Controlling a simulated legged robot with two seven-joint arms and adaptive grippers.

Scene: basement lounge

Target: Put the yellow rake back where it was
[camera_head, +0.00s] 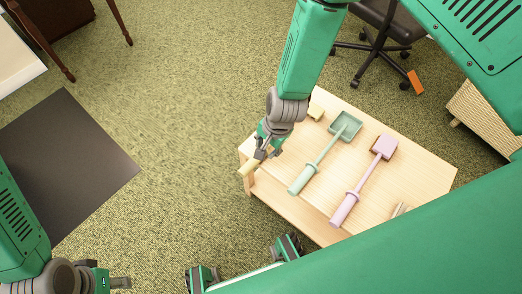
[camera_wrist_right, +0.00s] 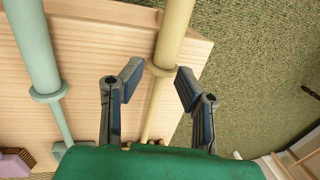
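The yellow rake lies along the left end of the wooden table; its handle end (camera_head: 250,166) reaches the table's edge and its small head (camera_head: 316,112) shows beyond my gripper. My right gripper (camera_head: 266,152) is over the handle and hides the middle of the rake. In the right wrist view, the right gripper's two fingers (camera_wrist_right: 158,84) are spread on either side of the rake's yellow shaft (camera_wrist_right: 172,35), near its collar, with gaps visible. My left gripper (camera_head: 118,283) is at the lower left, away from the table; its finger spacing is unclear.
A teal shovel (camera_head: 326,153) and a pink shovel (camera_head: 364,180) lie beside the rake on the table (camera_head: 408,178). A small light object (camera_head: 401,209) is near the right front. A black mat (camera_head: 65,155), office chair (camera_head: 385,35) and woven basket (camera_head: 480,118) surround open carpet.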

